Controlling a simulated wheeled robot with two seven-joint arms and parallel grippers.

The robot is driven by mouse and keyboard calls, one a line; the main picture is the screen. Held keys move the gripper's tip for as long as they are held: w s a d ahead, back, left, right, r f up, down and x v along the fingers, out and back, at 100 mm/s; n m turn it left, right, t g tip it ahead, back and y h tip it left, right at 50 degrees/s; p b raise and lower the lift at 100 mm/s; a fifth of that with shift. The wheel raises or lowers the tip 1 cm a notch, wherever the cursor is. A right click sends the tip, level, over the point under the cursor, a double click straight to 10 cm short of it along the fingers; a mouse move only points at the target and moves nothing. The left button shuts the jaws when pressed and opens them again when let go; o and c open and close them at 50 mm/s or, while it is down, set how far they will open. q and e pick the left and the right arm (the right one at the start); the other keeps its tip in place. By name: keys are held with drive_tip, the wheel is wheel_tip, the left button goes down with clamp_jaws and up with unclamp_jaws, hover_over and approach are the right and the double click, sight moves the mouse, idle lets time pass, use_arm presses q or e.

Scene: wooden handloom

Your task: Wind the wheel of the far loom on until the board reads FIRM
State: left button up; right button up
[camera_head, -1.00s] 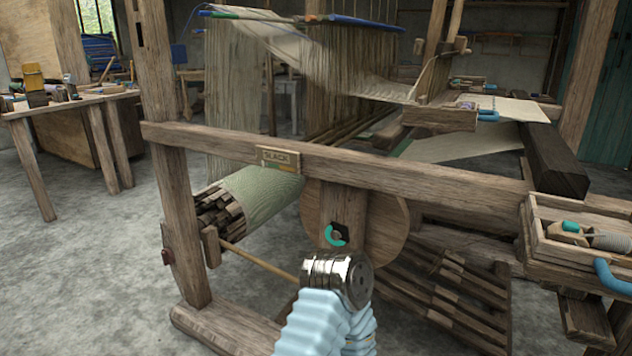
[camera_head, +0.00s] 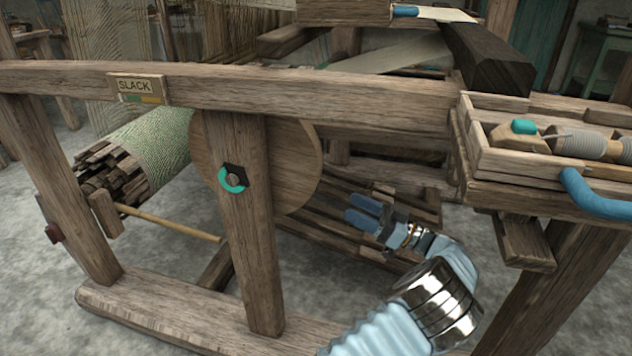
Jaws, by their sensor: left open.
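The wheel (camera_head: 297,165) is a round wooden disc behind an upright post of the loom; the post hides part of its left side. The board (camera_head: 135,87) on the top rail reads SLACK, above a small coloured strip. My left gripper (camera_head: 348,208) has blue fingers and is open and empty. It is to the right of the wheel and a little lower in the picture, apart from it, in front of dark slats. My right gripper is not in view.
A cloth roller (camera_head: 160,148) with a wooden rod (camera_head: 170,223) lies left of the post. Dark slats (camera_head: 320,235) lie behind my gripper. The bottom beam (camera_head: 180,318) crosses the floor.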

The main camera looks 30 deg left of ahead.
sight(311, 176)
use_arm(q)
drive_tip(key=shift+n+g+y, duration=0.3)
drive_tip(key=shift+n+g, duration=0.1)
drive_tip(key=shift+n, duration=0.5)
drive_tip(key=x, duration=0.4)
drive_tip(key=r+x, duration=0.1)
drive_tip(key=x, duration=0.3)
drive_tip(key=d+r+x, duration=0.1)
drive_tip(key=x, duration=0.4)
drive_tip(key=shift+a+r, duration=0.1)
